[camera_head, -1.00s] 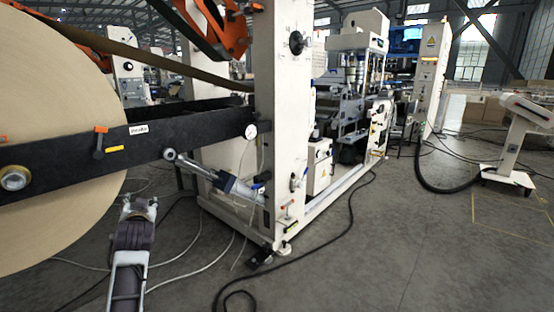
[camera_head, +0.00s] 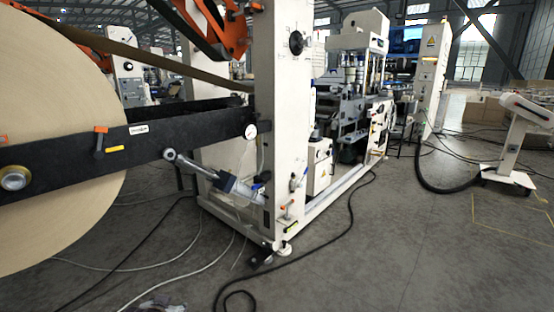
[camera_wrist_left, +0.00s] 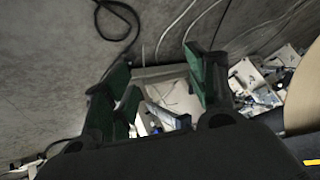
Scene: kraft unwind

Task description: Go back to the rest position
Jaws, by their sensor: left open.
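My left gripper (camera_wrist_left: 155,68) shows in the left wrist view with its two dark green-padded fingers spread apart. It is open, and nothing is gripped between the fingers. Behind the gap between them are the grey floor, cables and part of a white frame. In the head view only a small blurred piece of my left arm shows at the bottom edge; the gripper itself cannot be made out there. My right gripper is in neither view.
A large kraft paper roll (camera_head: 60,120) fills the left, beside a black arm (camera_head: 75,157) of the white machine frame (camera_head: 281,110). A piston (camera_head: 215,178) joins them low down. Cables (camera_head: 350,215) cross the floor. Bare floor (camera_head: 420,240) is clear at front right.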

